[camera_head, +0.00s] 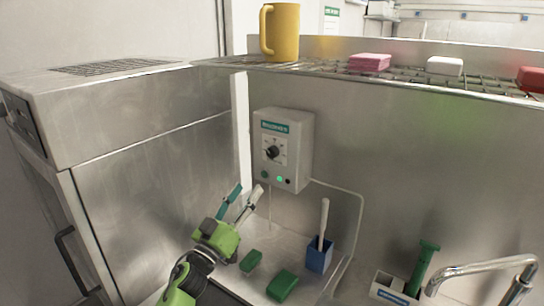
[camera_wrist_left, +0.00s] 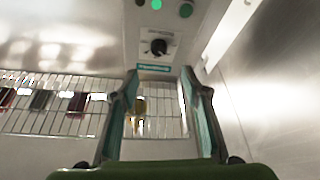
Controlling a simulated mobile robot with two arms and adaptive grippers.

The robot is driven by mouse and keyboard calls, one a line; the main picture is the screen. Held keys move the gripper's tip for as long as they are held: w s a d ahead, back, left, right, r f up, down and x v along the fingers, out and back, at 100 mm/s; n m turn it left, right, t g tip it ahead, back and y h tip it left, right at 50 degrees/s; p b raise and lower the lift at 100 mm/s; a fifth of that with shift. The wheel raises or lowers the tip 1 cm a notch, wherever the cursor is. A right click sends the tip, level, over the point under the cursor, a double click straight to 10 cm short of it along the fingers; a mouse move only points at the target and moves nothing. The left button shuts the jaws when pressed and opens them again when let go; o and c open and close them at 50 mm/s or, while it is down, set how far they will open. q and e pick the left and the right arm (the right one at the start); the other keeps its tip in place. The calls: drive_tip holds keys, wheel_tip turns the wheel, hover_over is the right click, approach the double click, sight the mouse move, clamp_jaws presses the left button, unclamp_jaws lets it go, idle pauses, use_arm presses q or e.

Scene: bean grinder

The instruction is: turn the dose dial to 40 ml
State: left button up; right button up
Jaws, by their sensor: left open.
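The dose dial (camera_head: 272,152) is a black knob on a white scale plate, on the front of a grey wall box (camera_head: 300,135) with a green label. Its scale marks are too small to read, and I cannot tell its setting. My left gripper (camera_head: 249,189) is open and empty, below and left of the dial, its fingers pointing up toward the box. In the left wrist view, which looks upside down, the dial (camera_wrist_left: 159,47) lies beyond and between the fingertips of the left gripper (camera_wrist_left: 160,73), apart from them. My right gripper is not in view.
A wire shelf (camera_head: 325,68) above carries a yellow mug (camera_head: 280,32) and several blocks. Below are green blocks (camera_head: 283,285), a blue holder (camera_head: 319,255) with a white-handled tool, and a tap (camera_head: 485,268). A steel cabinet (camera_head: 150,150) stands close on the left.

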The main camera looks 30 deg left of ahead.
sight(271, 155)
use_arm(q)
drive_tip(key=p+x, duration=0.2)
drive_tip(key=x, duration=1)
drive_tip(key=shift+r+p, duration=0.1)
drive_tip(key=shift+p, duration=0.2)
drive_tip(key=shift+x, duration=0.85)
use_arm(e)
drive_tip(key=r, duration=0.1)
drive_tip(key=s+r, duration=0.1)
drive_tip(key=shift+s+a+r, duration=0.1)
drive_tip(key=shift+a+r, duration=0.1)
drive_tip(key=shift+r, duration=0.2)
use_arm(q)
drive_tip(key=c, duration=1.1)
